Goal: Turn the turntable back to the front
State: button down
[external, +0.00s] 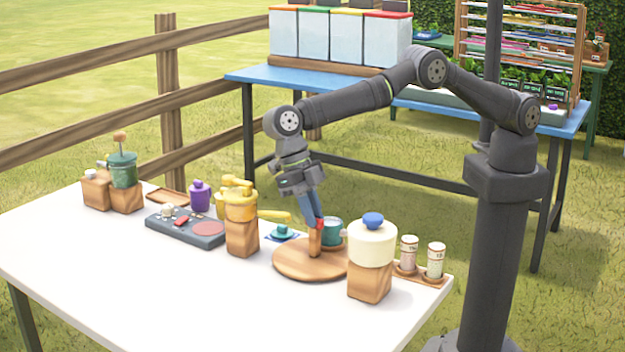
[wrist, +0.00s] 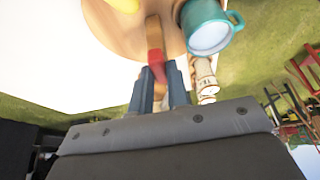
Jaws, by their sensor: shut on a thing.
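The round wooden turntable (external: 295,262) lies on the white table, left of the cream jar. It has an upright wooden handle with a red part (external: 315,238). My gripper (external: 319,224) points down and is shut on this handle. In the wrist view the turntable (wrist: 108,25) shows at the top, and the handle (wrist: 154,35) runs down between my blue fingers (wrist: 159,85). A teal mug (external: 331,232) stands on the turntable close to the handle; it also shows in the wrist view (wrist: 207,25).
A cream jar with a blue lid (external: 372,243) on a wooden block is right of the turntable. Two shakers (external: 422,257) stand beyond it. A yellow pump (external: 240,205) on a block and a grey tray (external: 185,228) are left. The table's front is clear.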

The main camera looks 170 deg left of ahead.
dwell(0.4)
jog(key=c, duration=1.4)
grip_release()
jog(key=shift+r, duration=0.1)
jog(key=shift+v, duration=3.7)
jog(key=shift+w, duration=0.1)
jog(key=x, duration=0.7)
jog(key=shift+f, duration=0.25)
